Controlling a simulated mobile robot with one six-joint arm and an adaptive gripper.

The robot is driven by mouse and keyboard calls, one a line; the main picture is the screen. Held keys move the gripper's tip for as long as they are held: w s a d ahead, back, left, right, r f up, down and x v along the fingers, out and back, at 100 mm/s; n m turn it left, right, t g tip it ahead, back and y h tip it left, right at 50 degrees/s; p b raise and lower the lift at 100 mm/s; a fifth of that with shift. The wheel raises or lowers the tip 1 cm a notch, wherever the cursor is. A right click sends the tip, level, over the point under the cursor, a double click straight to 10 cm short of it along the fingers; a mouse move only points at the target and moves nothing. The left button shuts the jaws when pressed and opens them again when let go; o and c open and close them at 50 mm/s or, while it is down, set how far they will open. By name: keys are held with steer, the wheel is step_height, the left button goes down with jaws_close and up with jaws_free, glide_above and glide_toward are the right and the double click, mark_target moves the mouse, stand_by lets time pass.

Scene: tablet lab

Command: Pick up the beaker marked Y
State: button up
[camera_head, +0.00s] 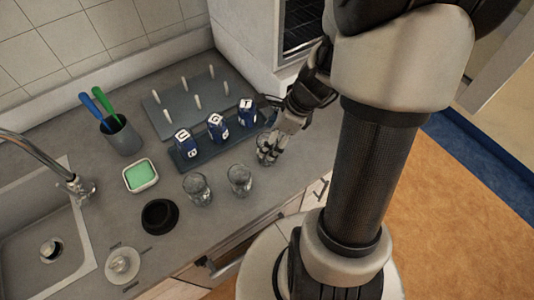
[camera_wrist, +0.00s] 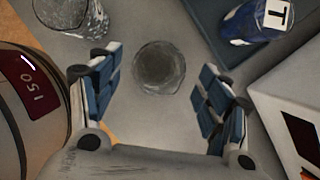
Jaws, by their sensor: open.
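In the wrist view, a clear round glass beaker (camera_wrist: 160,68) stands on the grey counter, seen from above, between and beyond my open fingers. My gripper (camera_wrist: 160,105) is empty, with a finger on each side of it and a gap to each. A second glass beaker (camera_wrist: 70,12) is cut off at the upper left. In the head view, two glass beakers, a left one (camera_head: 197,188) and a right one (camera_head: 240,179), stand left of my gripper (camera_head: 268,152), which hides most of whatever is between its fingers. I can read no Y on any beaker.
Blue lettered containers (camera_head: 218,127) stand on a dark rack (camera_head: 190,160) behind the beakers; the one marked T (camera_wrist: 240,24) is at the wrist view's upper right. A peg board (camera_head: 160,122), green-filled dish (camera_head: 140,175), dark round object (camera_head: 159,216) and sink (camera_head: 40,215) lie farther left.

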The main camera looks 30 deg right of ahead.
steer(key=x, duration=0.2)
steer(key=shift+w+a+f+b, duration=0.1)
steer(key=shift+a+f+b, duration=0.05)
steer(key=shift+f+b, duration=0.15)
steer(key=b+x, duration=0.3)
steer(key=x, duration=0.2)
steer(key=shift+r, duration=0.1)
steer(key=c, duration=1.2)
